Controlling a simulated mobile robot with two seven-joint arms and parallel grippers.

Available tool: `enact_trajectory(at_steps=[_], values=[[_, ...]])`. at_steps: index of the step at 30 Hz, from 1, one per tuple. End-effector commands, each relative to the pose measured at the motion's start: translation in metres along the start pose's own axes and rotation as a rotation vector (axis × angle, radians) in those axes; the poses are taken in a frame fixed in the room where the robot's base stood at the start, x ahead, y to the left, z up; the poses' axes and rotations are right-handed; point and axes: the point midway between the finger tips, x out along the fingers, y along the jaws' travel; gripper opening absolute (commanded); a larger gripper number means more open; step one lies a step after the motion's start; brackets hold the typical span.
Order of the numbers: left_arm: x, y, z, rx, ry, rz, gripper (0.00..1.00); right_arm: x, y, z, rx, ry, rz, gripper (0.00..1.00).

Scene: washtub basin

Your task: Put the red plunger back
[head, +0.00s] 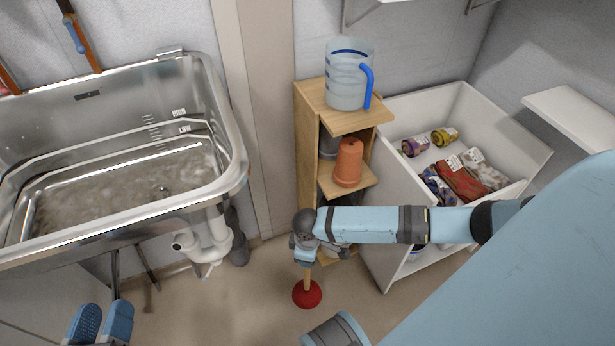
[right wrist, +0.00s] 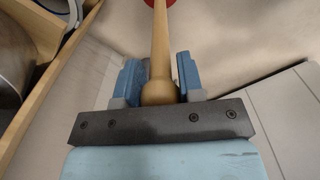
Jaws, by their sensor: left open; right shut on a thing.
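The red plunger (head: 307,293) has a red rubber cup and a wooden handle. In the head view it hangs cup down beneath my right gripper (head: 305,258), in front of the wooden shelf. In the right wrist view, my right gripper (right wrist: 160,85) is shut on the end of the plunger's wooden handle (right wrist: 160,50), and a bit of the red cup shows at the top edge. Whether the cup touches the floor I cannot tell. My left gripper (head: 102,325) is open and empty at the bottom left of the head view, below the basin.
A metal washtub basin (head: 228,150) holds murky water, with a white drain pipe (head: 205,245) beneath. A wooden shelf (head: 308,150) bears a clear jug (head: 345,85) and terracotta pots (head: 348,162). A white bin (head: 520,150) holds several packages. Floor left of the plunger is clear.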

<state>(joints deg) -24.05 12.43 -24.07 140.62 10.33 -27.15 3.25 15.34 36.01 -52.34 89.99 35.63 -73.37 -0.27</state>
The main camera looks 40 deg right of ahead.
Motion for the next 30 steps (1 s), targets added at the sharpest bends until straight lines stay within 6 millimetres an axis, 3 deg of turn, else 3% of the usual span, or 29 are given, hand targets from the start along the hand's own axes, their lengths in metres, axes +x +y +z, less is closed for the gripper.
enact_trajectory(at_steps=[5, 12, 24, 25, 27, 30], values=[[0.001, -0.001, 0.009, 0.0, -0.024, 0.003, 0.44, 0.011, 0.0, -0.001, 0.0, 0.002, 0.0, 0.02], [0.004, -0.008, 0.019, 0.052, -0.034, 0.009, 0.44, 0.046, 0.0, -0.001, 0.0, 0.001, 0.0, 0.02], [0.004, -0.008, 0.016, 0.058, -0.033, 0.009, 0.44, 0.048, 0.0, -0.001, 0.0, 0.001, 0.0, 0.02], [0.004, -0.008, 0.017, 0.057, -0.033, 0.009, 0.44, 0.049, 0.0, 0.0, 0.0, 0.001, 0.0, 0.42], [0.004, -0.007, 0.017, 0.056, -0.033, 0.008, 0.44, 0.049, 0.0, 0.0, 0.0, 0.001, 0.0, 0.58], [0.004, -0.007, 0.017, 0.055, -0.034, 0.008, 0.44, 0.049, 0.0, 0.0, 0.0, 0.0, 0.0, 0.61]])
